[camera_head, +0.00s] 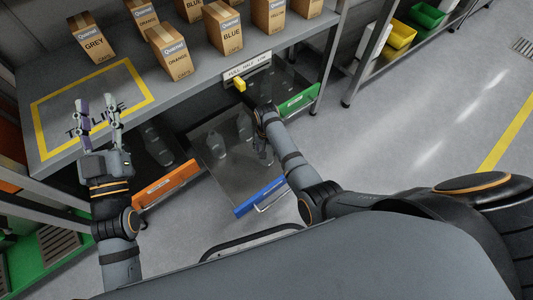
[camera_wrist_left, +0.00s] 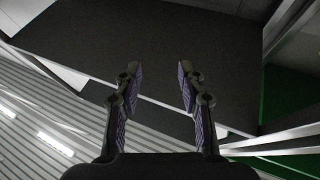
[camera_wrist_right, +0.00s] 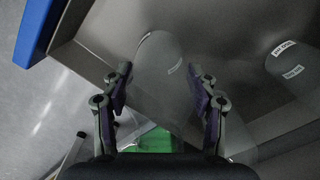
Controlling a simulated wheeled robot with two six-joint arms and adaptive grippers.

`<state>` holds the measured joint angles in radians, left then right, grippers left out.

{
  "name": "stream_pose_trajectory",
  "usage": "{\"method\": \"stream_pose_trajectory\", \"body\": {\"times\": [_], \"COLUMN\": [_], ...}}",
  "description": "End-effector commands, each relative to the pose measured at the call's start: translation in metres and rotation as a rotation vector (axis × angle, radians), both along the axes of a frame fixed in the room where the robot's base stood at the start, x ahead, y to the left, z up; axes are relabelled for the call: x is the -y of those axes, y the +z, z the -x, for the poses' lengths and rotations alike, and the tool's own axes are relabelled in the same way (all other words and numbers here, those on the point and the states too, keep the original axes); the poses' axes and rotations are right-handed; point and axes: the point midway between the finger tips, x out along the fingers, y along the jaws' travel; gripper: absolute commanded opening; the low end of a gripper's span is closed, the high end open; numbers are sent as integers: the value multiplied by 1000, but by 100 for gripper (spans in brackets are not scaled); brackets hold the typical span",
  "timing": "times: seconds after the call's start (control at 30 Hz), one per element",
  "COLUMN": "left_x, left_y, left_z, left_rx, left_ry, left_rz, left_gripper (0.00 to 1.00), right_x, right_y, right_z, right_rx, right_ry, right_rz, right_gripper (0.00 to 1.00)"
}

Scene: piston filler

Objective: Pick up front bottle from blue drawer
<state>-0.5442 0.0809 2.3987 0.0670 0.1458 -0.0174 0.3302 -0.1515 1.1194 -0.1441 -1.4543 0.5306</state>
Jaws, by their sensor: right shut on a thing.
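The blue drawer (camera_head: 262,196) is pulled out below the workbench and holds clear grey bottles, one (camera_head: 215,146) at the left and one (camera_head: 244,126) further back. My right gripper (camera_wrist_right: 160,72) is down in the drawer, shut on a clear bottle (camera_wrist_right: 158,55) with its fingers on both sides of it; this is the bottle near the blue front. A second bottle (camera_wrist_right: 290,62) with white labels stands to the right in the right wrist view. My left gripper (camera_head: 97,103) is open and empty above the workbench's left part.
An orange-fronted drawer (camera_head: 168,184) and a green-fronted drawer (camera_head: 298,98) are open on either side. Cardboard boxes (camera_head: 170,52) stand on the workbench (camera_head: 200,92). A sign (camera_head: 247,68) and a yellow block (camera_head: 239,84) are at its edge. Floor at the right is clear.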

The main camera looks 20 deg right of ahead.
Motion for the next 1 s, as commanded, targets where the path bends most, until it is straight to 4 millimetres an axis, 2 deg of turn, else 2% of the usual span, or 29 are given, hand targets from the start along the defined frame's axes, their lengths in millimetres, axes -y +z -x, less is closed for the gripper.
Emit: {"method": "stream_pose_trajectory", "body": {"times": [0.03,0.1,0.37,0.53,0.77,1.0], "left_x": [0,0,0,0,0,1], "left_y": [0,0,-1,-16,-65,-131], "left_z": [0,0,0,-4,-9,-1], "left_rx": [-1,-1,-8,-72,-275,-540], "left_ry": [0,0,0,0,-2,-7], "left_rz": [0,0,0,2,6,10], "left_gripper": [40,40,40,40,40,40], "right_x": [0,0,0,0,1,2], "right_y": [0,0,0,2,8,14], "right_z": [0,0,0,0,0,0], "right_rx": [0,0,0,0,0,0], "right_ry": [0,0,0,0,1,1], "right_rz": [0,0,0,0,0,0], "right_gripper": [36,28,28,28,28,28]}}
